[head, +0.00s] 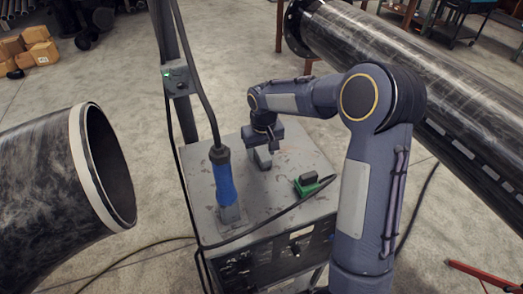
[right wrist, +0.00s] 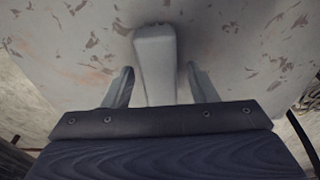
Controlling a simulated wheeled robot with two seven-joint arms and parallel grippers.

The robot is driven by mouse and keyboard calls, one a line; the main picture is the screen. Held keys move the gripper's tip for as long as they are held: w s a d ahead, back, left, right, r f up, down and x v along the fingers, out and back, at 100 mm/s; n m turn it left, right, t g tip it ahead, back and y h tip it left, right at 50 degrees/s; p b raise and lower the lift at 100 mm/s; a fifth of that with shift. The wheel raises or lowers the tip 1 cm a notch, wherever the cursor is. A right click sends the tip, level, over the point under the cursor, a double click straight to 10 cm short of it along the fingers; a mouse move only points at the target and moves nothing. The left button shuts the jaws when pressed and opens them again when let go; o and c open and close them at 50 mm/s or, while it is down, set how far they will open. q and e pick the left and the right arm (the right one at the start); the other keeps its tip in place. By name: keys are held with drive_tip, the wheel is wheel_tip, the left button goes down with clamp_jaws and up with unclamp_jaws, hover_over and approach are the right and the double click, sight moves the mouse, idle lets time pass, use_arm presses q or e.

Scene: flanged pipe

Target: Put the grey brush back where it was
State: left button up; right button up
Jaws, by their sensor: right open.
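A pale grey block-like thing (right wrist: 155,62), which I take to be the grey brush, lies between the fingers of my right gripper (right wrist: 160,82) in the right wrist view. The fingers are open, with a visible gap on each side of it. In the head view my right gripper (head: 265,137) is over the worn grey top of the cart (head: 285,215). The grey thing (head: 264,158) shows just below it, at or close to the top. Its bristles cannot be made out. My left gripper is not in view.
A blue-handled tool (head: 222,178) with a thick cable stands upright in a grey holder at the cart's left. A green clamp (head: 314,185) lies to the right. A flanged pipe (head: 415,85) is behind right; a large open pipe (head: 60,190) is at left.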

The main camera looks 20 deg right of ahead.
sight(263, 154)
wheel_tip(263, 154, up, 12)
drive_tip(key=s+f, duration=0.1)
drive_tip(key=s+r+t+y, duration=0.2)
drive_tip(key=s+r, duration=0.2)
drive_tip(key=s, duration=1.1)
drive_tip(key=s+a+f+t+y, duration=0.1)
drive_tip(key=s+a+f, duration=0.1)
drive_tip(key=s, duration=0.4)
drive_tip(key=s+a+f+m+t, duration=0.1)
drive_tip(key=s+a+f, duration=0.2)
drive_tip(key=s, duration=0.4)
drive_tip(key=shift+s+f+y, duration=0.3)
drive_tip(key=shift+f+y, duration=0.1)
drive_tip(key=shift+f, duration=0.15)
